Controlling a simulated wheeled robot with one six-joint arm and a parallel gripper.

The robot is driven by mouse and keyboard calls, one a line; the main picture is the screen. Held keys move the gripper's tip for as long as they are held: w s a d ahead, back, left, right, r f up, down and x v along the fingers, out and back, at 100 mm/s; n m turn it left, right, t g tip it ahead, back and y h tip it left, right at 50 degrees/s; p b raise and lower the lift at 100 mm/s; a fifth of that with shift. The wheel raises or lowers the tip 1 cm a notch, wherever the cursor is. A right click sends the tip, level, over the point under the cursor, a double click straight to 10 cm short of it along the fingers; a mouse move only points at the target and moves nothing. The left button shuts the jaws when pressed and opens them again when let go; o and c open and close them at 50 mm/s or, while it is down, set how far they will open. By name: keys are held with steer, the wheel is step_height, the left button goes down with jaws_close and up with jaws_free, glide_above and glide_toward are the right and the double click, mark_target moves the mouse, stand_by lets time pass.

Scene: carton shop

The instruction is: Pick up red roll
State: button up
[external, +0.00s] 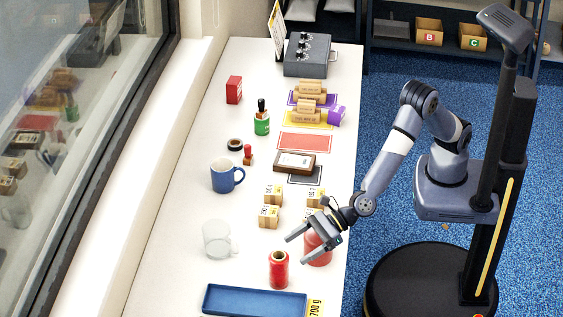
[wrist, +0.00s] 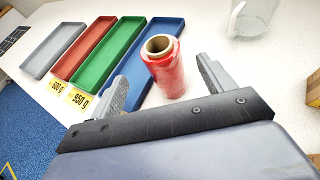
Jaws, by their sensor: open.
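The red roll (external: 278,270) stands upright on the white table near the blue tray. In the wrist view the red roll (wrist: 168,75) shows its brown hollow core on top, between and just beyond the two fingers. My gripper (external: 298,250) is open and empty, reaching in from the right with its fingers spread toward the roll. The fingers also show in the wrist view (wrist: 162,78). I see no clear contact with the roll. A second red cylinder (external: 319,255) stands behind my gripper, partly hidden by it.
A blue tray (external: 209,302) lies in front of the roll; green (wrist: 88,88), red (wrist: 88,42) and grey (wrist: 40,65) trays lie beyond. A clear glass mug (external: 214,240) stands to the left. Several small cartons (external: 268,217) sit behind.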

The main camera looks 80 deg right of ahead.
mark_target(287, 254)
steer(key=shift+r+p+x, duration=0.15)
steer(key=shift+p+x, duration=0.55)
steer(key=shift+x, duration=0.35)
steer(key=shift+r+p+x, duration=0.15)
steer(key=shift+p+x, duration=0.5)
steer(key=shift+x, duration=1.35)
steer(key=shift+d, duration=0.15)
steer(key=c, duration=1.2)
